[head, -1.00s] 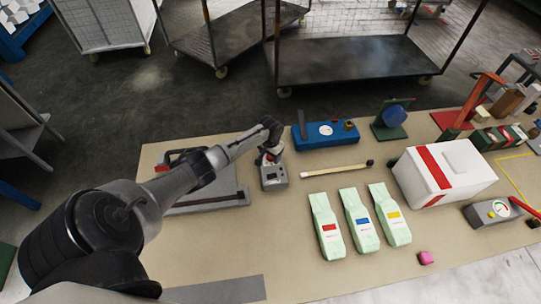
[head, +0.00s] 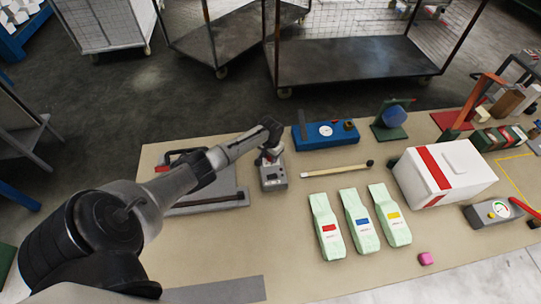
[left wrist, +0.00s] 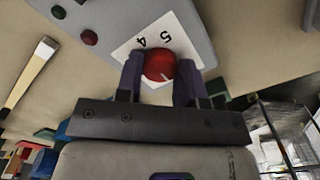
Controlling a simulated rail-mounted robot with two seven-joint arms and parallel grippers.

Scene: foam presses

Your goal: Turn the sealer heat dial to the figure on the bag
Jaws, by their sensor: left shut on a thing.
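The red heat dial (left wrist: 160,67) shows in the left wrist view on a white scale plate (left wrist: 178,30) with the figures 4 and 5 readable. My left gripper (left wrist: 160,80) is shut on the dial, one finger at each side. A pale pointer line shows on the dial. In the head view the grey control box (head: 273,183) sits under my left gripper (head: 270,158), which hides most of the dial. Three pale green bags with a red (head: 329,228), a blue (head: 362,222) and a yellow (head: 394,216) label lie to the right; their print is too small to read.
The grey sealer (head: 200,205) with a dark bar lies left of the box, partly behind my arm.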

